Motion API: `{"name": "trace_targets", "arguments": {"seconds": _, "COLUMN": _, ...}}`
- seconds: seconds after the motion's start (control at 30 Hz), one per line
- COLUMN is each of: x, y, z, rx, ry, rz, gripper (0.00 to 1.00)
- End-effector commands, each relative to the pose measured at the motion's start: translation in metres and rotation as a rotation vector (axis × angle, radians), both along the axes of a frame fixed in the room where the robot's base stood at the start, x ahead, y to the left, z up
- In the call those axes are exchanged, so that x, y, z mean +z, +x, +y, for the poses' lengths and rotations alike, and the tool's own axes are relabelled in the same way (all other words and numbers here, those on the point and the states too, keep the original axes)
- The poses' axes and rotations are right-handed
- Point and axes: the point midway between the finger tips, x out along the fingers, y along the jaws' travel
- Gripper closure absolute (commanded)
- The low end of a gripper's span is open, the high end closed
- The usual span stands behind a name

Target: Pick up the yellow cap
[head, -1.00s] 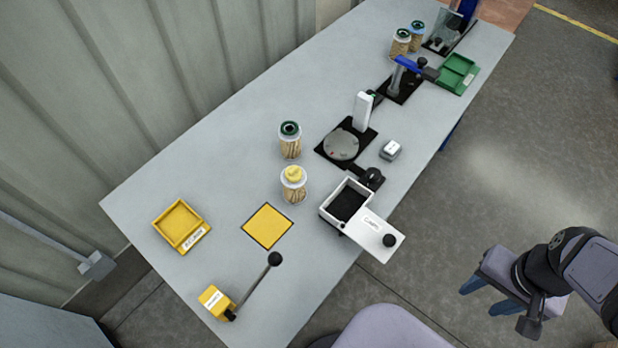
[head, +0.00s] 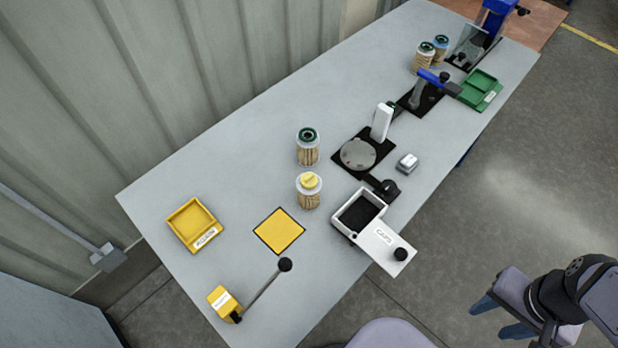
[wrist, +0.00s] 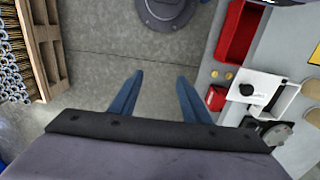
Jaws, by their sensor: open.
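The yellow cap (head: 310,181) sits on top of a pale pleated filter cartridge (head: 309,199) standing upright on the grey bench. My gripper (head: 499,314) is over the floor at the lower right, off the bench and well away from the cap. In the wrist view its two blue fingers (wrist: 158,88) are spread, with only concrete floor between them. I cannot make out the capped cartridge clearly in the wrist view.
A green-topped cartridge (head: 308,147) stands just behind. Nearby are a yellow square (head: 279,231), a yellow tray (head: 188,226), a lever (head: 263,290), a turntable fixture (head: 358,154) and a white box labelled CAPS (head: 384,243). The wrist view shows a red tray (wrist: 238,40).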

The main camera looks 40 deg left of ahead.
Motion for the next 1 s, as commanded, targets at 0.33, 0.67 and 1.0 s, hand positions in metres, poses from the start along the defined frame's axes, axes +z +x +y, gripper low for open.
{"name": "trace_targets", "arguments": {"seconds": 0.33, "x": 0.0, "y": 0.0, "z": 0.0, "rx": 0.0, "ry": 0.0, "rz": 0.0, "gripper": 0.45}}
{"name": "trace_targets", "arguments": {"seconds": 0.67, "x": 0.003, "y": 0.011, "z": 0.008, "rx": 0.084, "ry": 0.0, "rz": 0.001, "gripper": 0.45}}
{"name": "trace_targets", "arguments": {"seconds": 1.0, "x": 0.028, "y": 0.093, "z": 0.107, "rx": 0.883, "ry": 0.0, "rz": 0.001, "gripper": 0.45}}
